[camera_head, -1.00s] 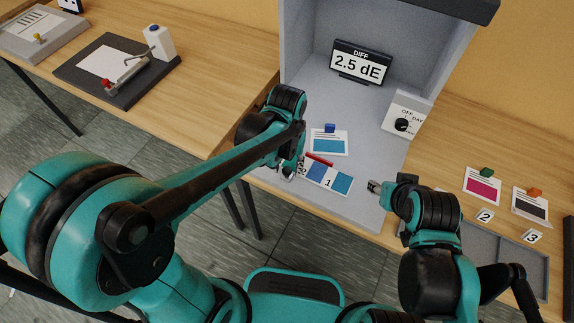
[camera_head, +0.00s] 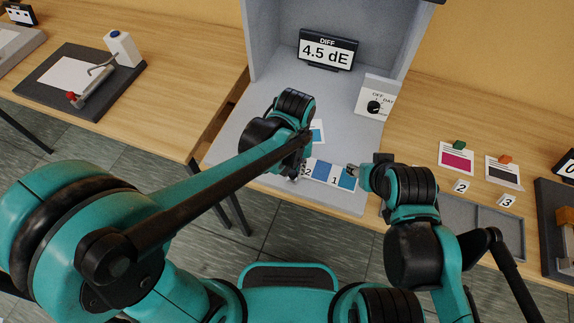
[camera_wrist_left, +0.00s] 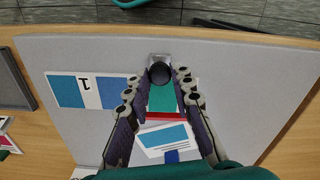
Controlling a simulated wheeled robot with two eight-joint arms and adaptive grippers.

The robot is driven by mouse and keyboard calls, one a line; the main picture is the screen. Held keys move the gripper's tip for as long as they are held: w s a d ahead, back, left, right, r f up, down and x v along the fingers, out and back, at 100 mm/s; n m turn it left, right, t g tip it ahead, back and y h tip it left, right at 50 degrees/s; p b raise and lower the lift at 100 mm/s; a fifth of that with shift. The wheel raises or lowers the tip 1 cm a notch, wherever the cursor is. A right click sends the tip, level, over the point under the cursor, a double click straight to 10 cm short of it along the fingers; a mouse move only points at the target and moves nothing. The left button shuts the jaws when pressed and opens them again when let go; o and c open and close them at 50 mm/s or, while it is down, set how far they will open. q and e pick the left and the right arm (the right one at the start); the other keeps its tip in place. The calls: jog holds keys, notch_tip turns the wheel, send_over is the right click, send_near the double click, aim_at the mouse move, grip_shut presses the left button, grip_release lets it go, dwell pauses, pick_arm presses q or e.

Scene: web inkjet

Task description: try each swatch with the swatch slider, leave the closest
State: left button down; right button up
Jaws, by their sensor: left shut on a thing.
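The display (camera_head: 327,50) reads 4.5 dE. My right gripper (camera_head: 353,172) is by the slider's right end, its opening unclear.
A booth switch box (camera_head: 376,97) stands at the right. Magenta (camera_head: 457,158) and dark (camera_head: 504,173) swatch cards lie on the right table above a grey tray (camera_head: 470,225). A dark-based device (camera_head: 75,80) stands on the left table.

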pick_arm(q)
jog(key=c, duration=1.3)
grip_release()
notch_tip(320, 180, up, 12)
jog(key=s+a+f+t, duration=0.2)
jog(key=a+t, duration=0.1)
jog(key=a, duration=0.6)
jog(key=s+a+f+t, duration=0.2)
jog(key=a+t, duration=0.2)
jog(key=a, duration=0.5)
jog(key=shift+a+n, duration=0.15)
jog(key=shift+n, duration=0.25)
